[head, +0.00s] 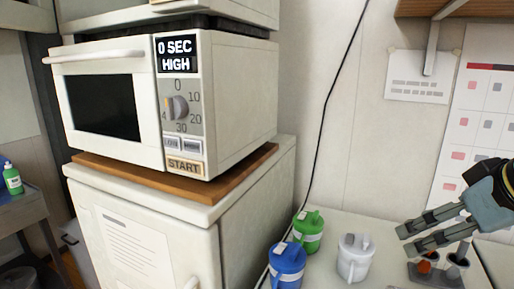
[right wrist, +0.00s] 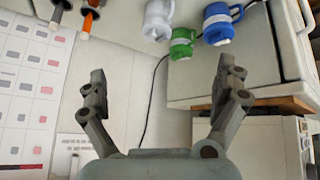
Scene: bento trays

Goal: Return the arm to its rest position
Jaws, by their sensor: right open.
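My right gripper (head: 408,240) reaches in from the right edge of the head view, above the counter at the lower right. Its two fingers are spread apart with nothing between them. In the right wrist view the same gripper (right wrist: 165,85) is open and empty, and the view appears upside down. My left gripper is not in view.
A white mug (head: 354,262), a green mug (head: 308,234) and a blue mug (head: 286,268) stand on the counter. A small holder (head: 436,276) sits below my right gripper. A microwave (head: 230,100) stands on a cabinet (head: 250,200) at left. A shelf (head: 460,8) overhangs upper right.

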